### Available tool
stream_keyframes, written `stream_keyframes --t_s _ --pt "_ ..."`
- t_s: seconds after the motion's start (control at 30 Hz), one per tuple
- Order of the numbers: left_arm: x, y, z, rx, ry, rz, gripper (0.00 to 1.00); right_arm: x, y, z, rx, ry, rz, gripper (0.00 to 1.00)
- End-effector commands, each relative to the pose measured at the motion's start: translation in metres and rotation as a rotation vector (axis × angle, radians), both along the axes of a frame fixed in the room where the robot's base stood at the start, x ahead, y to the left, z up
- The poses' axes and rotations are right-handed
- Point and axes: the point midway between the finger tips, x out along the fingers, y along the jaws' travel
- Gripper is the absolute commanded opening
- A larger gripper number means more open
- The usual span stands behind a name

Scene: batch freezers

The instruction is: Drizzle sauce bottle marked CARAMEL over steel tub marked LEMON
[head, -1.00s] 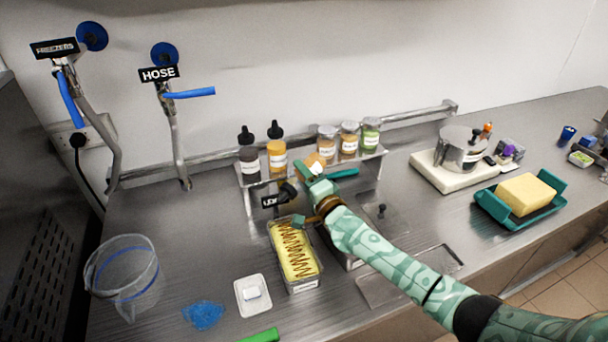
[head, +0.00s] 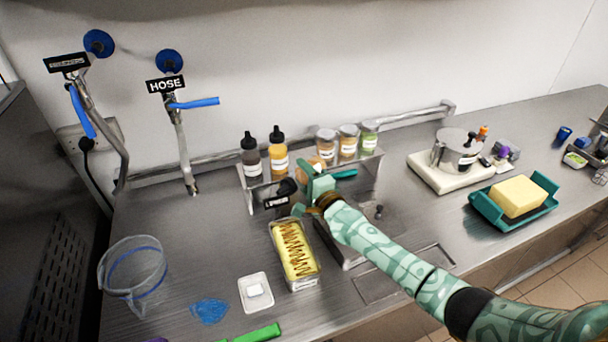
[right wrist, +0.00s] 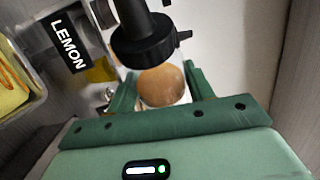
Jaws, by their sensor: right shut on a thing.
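The steel tub (head: 303,284) stands on the counter, filled with yellow ice cream crossed by brown zigzag lines. Behind it is a black sign (head: 276,202), which reads LEMON in the right wrist view (right wrist: 68,45). My right gripper (head: 312,185) is shut on a sauce bottle (head: 316,164) beyond the tub's far end, in front of the shelf. In the right wrist view, the bottle's orange-brown body (right wrist: 160,87) shows between the fingers, with a black cap (right wrist: 145,38) above. The bottle looks tilted, cap to the left. Its label is unreadable. My left gripper is out of view.
The steel shelf (head: 257,197) behind holds a dark bottle (head: 251,156), an amber bottle (head: 278,152) and several jars. A small white dish (head: 255,305), a blue cloth (head: 209,311) and a clear jug (head: 133,275) are to the left. A teal tray (head: 487,208) is right.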

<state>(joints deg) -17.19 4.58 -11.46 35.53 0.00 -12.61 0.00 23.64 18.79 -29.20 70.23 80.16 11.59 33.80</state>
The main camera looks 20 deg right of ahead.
Motion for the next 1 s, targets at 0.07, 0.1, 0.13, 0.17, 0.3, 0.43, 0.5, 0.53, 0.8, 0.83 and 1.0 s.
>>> stream_keyframes --t_s 0.07,0.1,0.13,0.17,0.3,0.43,0.5,0.53,0.8,0.83,1.0 --pt "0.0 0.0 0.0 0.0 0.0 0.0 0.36 0.0 0.0 0.0 0.0 -0.001 0.0 0.28" --pt "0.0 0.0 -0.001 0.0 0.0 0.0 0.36 0.0 0.0 0.0 0.0 -0.001 0.0 0.28" --pt "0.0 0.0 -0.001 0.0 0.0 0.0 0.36 0.0 0.0 0.0 0.0 -0.001 0.0 0.28" --pt "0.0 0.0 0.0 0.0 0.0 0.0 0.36 0.0 0.0 0.0 0.0 -0.001 0.0 0.28" --pt "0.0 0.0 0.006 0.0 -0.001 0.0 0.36 0.0 0.0 0.004 0.019 0.01 0.0 0.28" --pt "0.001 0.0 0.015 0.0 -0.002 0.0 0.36 0.0 0.0 0.009 0.053 0.03 0.001 0.28" --pt "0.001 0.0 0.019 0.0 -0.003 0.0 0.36 0.0 0.0 0.01 0.073 0.042 0.0 0.28" --pt "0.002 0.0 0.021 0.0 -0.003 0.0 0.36 0.0 0.0 0.011 0.081 0.048 0.0 0.28" --pt "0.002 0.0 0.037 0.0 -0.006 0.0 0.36 0.0 0.0 0.018 0.158 0.093 0.0 0.28" --pt "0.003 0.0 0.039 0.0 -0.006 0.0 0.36 0.0 0.0 0.018 0.166 0.098 0.0 0.28" --pt "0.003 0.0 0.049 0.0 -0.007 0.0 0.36 0.0 0.0 0.023 0.215 0.127 0.0 0.28"
